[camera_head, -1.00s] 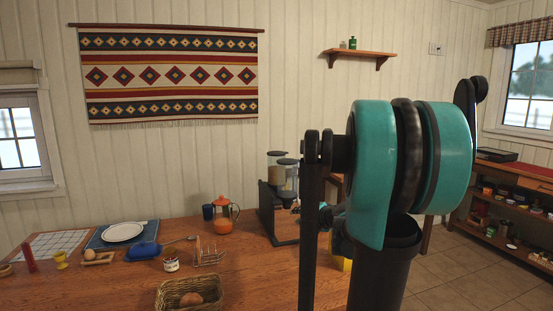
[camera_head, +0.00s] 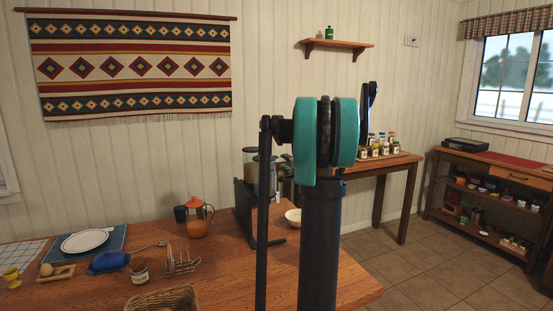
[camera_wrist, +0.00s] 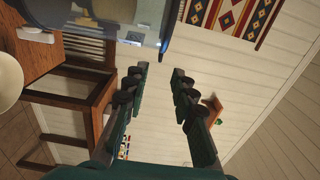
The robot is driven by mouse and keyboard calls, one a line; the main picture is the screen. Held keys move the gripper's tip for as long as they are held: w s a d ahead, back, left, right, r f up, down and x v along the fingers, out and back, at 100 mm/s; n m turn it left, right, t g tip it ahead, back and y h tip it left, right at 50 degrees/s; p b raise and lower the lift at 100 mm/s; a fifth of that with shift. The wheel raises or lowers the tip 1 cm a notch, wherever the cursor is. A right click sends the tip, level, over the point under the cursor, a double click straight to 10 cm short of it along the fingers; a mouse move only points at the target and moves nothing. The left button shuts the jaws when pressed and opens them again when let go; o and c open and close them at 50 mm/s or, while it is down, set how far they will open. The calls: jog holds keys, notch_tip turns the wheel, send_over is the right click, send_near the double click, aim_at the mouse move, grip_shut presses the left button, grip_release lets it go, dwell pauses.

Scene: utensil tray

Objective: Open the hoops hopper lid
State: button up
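The cereal dispenser (camera_head: 240,196) stands at the right end of the wooden table, with a dark stand and clear hoppers under dark lids. My arm hides part of it. In the wrist view, a clear bluish container (camera_wrist: 122,14), seemingly a hopper, fills the top left, close to my fingers. My gripper (camera_wrist: 158,73) is open and empty, with a wide gap between the fingers. It looks apart from the container.
A side table with several jars (camera_head: 376,150) stands behind. Floor at right is clear.

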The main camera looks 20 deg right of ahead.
aim_at(277, 157)
jog(key=w, duration=0.8)
jog(key=shift+w+a, duration=0.15)
jog(key=shift+w, duration=0.25)
grip_shut()
